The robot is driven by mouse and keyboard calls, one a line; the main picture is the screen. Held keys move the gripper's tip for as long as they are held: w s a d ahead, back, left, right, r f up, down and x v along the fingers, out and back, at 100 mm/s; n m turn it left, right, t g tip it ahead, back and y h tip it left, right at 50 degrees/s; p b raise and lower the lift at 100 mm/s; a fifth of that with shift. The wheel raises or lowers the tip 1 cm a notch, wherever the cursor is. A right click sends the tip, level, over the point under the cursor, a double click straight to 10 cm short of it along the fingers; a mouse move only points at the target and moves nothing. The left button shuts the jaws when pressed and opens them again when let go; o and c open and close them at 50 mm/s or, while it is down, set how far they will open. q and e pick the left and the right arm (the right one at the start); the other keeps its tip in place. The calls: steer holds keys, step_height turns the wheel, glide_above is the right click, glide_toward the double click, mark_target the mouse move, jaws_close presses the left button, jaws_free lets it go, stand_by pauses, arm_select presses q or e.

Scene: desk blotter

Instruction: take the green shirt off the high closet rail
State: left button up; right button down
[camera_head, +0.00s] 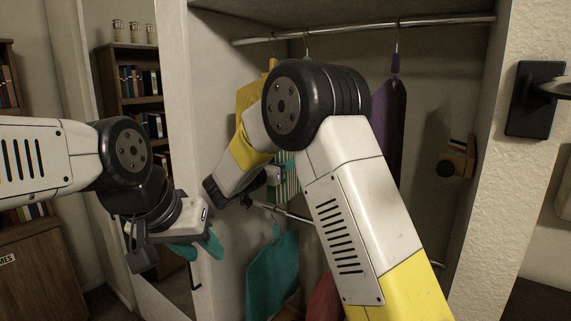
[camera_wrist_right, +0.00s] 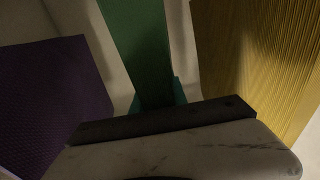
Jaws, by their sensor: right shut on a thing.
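The green shirt (camera_head: 284,188) hangs in the closet, mostly hidden behind my right arm; a striped green part shows below the arm. A green hanger top (camera_head: 307,49) shows at the high rail (camera_head: 360,30). In the right wrist view the green shirt (camera_wrist_right: 138,48) runs down to my gripper. My right gripper (camera_head: 281,172) is shut on the green shirt; its grip is largely hidden by its own body. My left gripper (camera_head: 197,248) is empty, outside the closet at the left, its teal fingertips apart.
A yellow garment (camera_head: 249,95) hangs close on the left and a purple one (camera_head: 388,125) on the right. A teal garment (camera_head: 273,275) hangs from the lower rail (camera_head: 295,215), near a red one (camera_head: 325,300). Closet walls bound both sides.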

steer(key=shift+r, duration=0.15)
steer(key=shift+r, duration=1)
steer(key=v, duration=0.7)
steer(key=shift+s, duration=0.2)
stand_by(0.5)
steer(key=shift+a, duration=0.2)
